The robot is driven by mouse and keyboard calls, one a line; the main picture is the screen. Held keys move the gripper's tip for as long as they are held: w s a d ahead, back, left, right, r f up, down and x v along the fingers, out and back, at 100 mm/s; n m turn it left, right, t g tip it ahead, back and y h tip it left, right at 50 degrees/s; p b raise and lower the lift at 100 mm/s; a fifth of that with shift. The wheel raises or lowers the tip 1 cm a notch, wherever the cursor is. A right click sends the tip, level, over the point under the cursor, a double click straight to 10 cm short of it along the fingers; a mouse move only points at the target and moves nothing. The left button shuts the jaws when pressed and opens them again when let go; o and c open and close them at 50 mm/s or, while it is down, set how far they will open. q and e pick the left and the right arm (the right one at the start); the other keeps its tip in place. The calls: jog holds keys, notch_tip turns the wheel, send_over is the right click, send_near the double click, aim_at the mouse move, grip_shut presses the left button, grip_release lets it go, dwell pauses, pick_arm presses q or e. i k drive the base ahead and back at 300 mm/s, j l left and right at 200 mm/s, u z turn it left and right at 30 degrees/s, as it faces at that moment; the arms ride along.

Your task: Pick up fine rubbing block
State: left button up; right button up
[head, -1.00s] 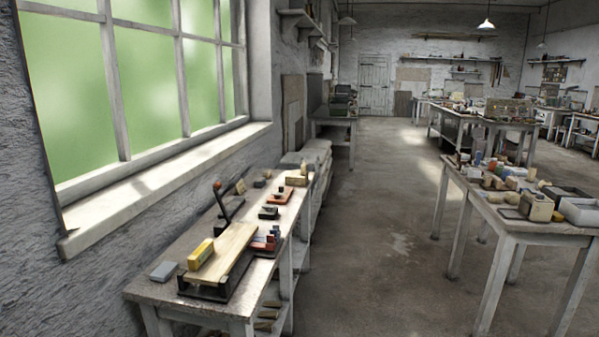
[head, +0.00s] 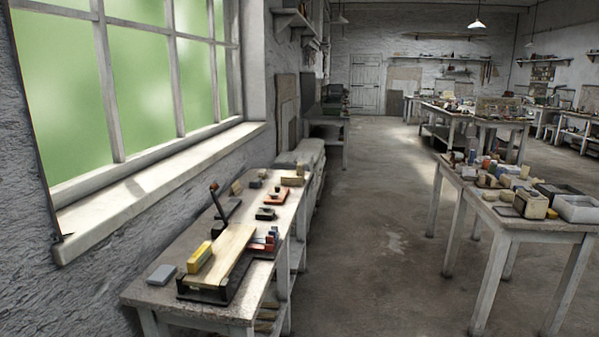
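Neither of my grippers is in view. A yellow block (head: 199,257) sits on the left edge of a pale wooden board (head: 227,253), which lies on a dark frame. I cannot tell from this distance which block is the fine rubbing block.
A dark lever (head: 219,204) stands up behind the board. Red and blue pieces (head: 267,241) lie to its right. A second table (head: 505,222) at right holds several blocks and grey trays. The floor (head: 380,240) between the tables is clear.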

aim_at(256, 182)
jog(key=i+l+z, duration=0.25)
jog(key=i, duration=0.2)
jog(key=i+l+z, duration=0.25)
jog(key=i, duration=0.25)
jog(key=i+l+z, duration=0.25)
jog(key=i, duration=0.25)
jog(key=i+j+u, duration=0.1)
jog(key=i+u, duration=0.15)
jog(key=i, duration=0.75)
jog(key=i+l+u, duration=0.2)
jog(key=i, duration=0.8)
jog(key=i+u, duration=0.45)
jog(key=i, duration=0.15)
jog(key=i+l+u, duration=0.1)
jog(key=i+u, duration=0.35)
jog(key=i, duration=0.15)
jog(key=i+u, duration=0.45)
jog(key=u, duration=0.15)
